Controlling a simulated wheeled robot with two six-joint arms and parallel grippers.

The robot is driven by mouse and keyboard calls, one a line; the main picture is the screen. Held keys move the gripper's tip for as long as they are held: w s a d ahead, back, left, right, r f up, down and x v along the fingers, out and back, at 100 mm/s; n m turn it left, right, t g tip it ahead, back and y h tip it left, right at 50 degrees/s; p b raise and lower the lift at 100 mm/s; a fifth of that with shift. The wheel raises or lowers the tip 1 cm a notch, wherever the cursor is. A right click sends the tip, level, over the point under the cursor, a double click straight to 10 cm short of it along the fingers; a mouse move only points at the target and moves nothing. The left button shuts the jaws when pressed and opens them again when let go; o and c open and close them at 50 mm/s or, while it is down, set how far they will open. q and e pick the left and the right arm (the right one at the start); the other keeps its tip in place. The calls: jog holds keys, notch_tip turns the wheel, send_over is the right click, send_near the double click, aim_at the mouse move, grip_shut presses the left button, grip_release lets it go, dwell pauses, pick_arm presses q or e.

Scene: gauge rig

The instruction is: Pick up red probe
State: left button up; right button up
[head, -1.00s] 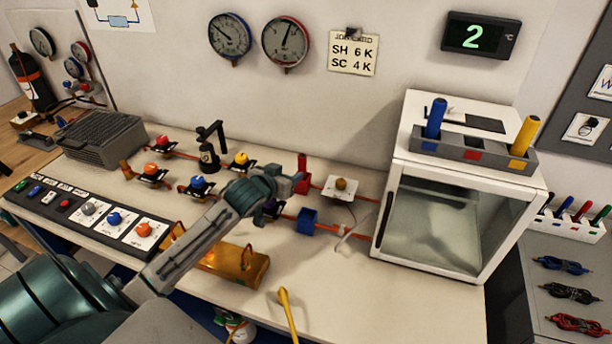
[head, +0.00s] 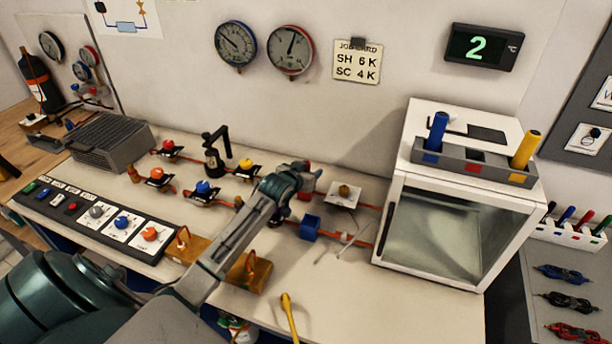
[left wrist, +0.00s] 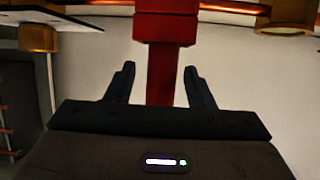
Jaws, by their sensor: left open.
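The red probe (left wrist: 165,40) fills the top middle of the left wrist view, with a wider block and a narrower shaft running down between my fingers. My left gripper (left wrist: 160,78) is open, with one finger on each side of the shaft and visible gaps between them. In the head view my left gripper (head: 303,182) is over the back middle of the bench and covers most of the probe; only a little red (head: 306,195) shows beside it. My right gripper is not in view.
A blue block (head: 310,228) and a white plate with a brass knob (head: 343,194) are close by. Orange pipes run along the bench. A white chamber (head: 455,200) stands to the right, with a tray (head: 476,158) holding blue and yellow probes on top.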

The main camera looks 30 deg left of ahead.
pick_arm(q)
jog(key=shift+w+f, duration=0.2)
jog(key=shift+w, duration=0.05)
jog(key=shift+c, duration=0.4)
grip_shut()
jog(key=shift+r, duration=0.2)
